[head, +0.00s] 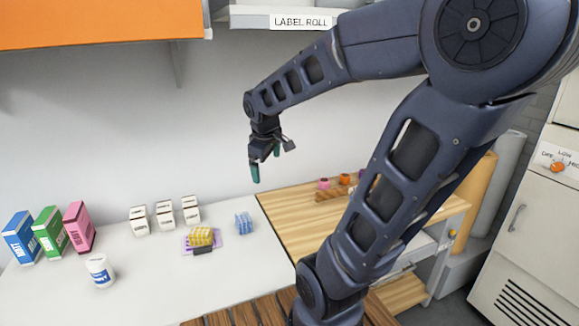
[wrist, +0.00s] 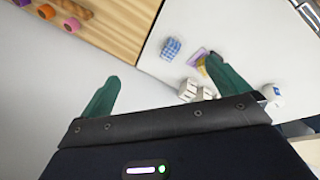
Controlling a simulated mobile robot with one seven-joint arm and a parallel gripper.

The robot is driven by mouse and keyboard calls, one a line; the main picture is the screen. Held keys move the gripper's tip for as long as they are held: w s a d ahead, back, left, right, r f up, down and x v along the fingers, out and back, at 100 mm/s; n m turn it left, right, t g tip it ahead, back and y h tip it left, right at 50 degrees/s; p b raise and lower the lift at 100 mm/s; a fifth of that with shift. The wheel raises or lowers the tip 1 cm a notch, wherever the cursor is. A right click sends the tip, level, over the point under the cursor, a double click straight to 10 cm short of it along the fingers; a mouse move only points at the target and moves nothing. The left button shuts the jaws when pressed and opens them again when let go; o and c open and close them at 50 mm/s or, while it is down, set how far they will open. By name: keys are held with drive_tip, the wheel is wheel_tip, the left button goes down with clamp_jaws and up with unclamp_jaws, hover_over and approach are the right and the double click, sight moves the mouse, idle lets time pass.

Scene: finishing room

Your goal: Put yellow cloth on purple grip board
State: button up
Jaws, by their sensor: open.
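The yellow cloth (head: 201,235), a folded checked bundle, lies on the purple grip board (head: 187,245) on the white table. A dark piece sits at the board's front edge. In the wrist view the purple board (wrist: 195,57) shows beside a finger, which hides most of the yellow cloth (wrist: 203,69). My gripper (head: 265,163) is open, with teal fingers and nothing between them. It hangs in the air above and to the right of the cloth, well apart from it. The open gripper (wrist: 163,88) also shows in the wrist view.
A blue checked cloth (head: 243,224) lies right of the board. Several white boxes (head: 164,216) stand behind it. Blue, green and pink boxes (head: 50,233) and a white tub (head: 100,270) are at left. A wooden table (head: 300,225) with small coloured items adjoins at right.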

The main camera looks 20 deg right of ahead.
drive_tip(key=s+d+r+m+y, duration=0.1)
drive_tip(key=s+d+r+m, duration=0.1)
drive_tip(key=s+m, duration=0.6)
drive_tip(key=shift+s+d+r+t, duration=0.4)
drive_tip(key=shift+s+d, duration=0.25)
drive_tip(key=shift+s, duration=0.3)
